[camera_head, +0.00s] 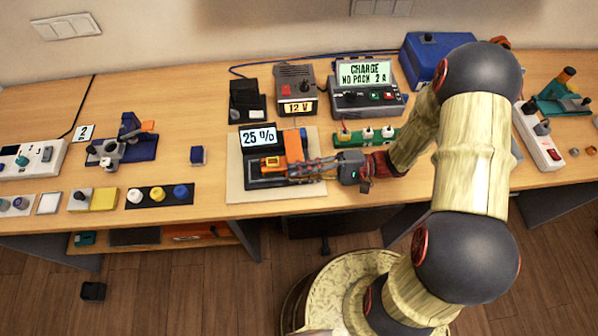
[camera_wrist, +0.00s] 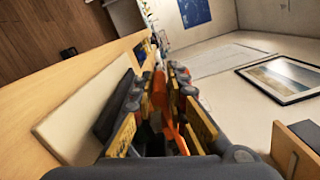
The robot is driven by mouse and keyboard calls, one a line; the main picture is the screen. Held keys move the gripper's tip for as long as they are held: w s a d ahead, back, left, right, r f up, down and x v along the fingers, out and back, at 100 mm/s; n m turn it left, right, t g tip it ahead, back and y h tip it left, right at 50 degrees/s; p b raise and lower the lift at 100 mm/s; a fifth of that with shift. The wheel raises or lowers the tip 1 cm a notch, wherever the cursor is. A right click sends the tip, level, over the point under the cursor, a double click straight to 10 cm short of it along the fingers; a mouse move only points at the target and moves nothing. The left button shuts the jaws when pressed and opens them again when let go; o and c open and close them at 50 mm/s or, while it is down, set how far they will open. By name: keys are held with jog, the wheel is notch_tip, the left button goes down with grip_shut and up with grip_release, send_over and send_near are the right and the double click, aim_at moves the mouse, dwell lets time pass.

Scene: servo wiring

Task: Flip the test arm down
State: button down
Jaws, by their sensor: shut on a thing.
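The test fixture is a black unit (camera_head: 256,170) on a pale board, with a "25 %" display (camera_head: 258,138) at its back. An orange part (camera_head: 294,147), which looks like the test arm, stands at its right side. My gripper (camera_head: 297,171) reaches in from the right, low over the fixture. In the wrist view, my gripper's fingers (camera_wrist: 167,85) are closed around an orange piece (camera_wrist: 170,122), seemingly the same arm. The fingers hide much of the arm and its pivot, so its exact angle is hard to tell.
A "12 V" supply (camera_head: 296,90) and a charger reading "CHARGE NO PACK 2 A" (camera_head: 366,88) stand behind. A green strip with knobs (camera_head: 367,135) lies just right of the fixture. A small blue block (camera_head: 198,156) sits to the left, with bare table around it.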

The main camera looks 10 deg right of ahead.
jog(key=shift+f, duration=0.25)
jog(key=c, duration=2.2)
grip_release()
jog(key=o, duration=0.4)
jog(key=shift+r, duration=0.1)
jog(key=shift+w, duration=0.1)
jog(key=d, duration=1.2)
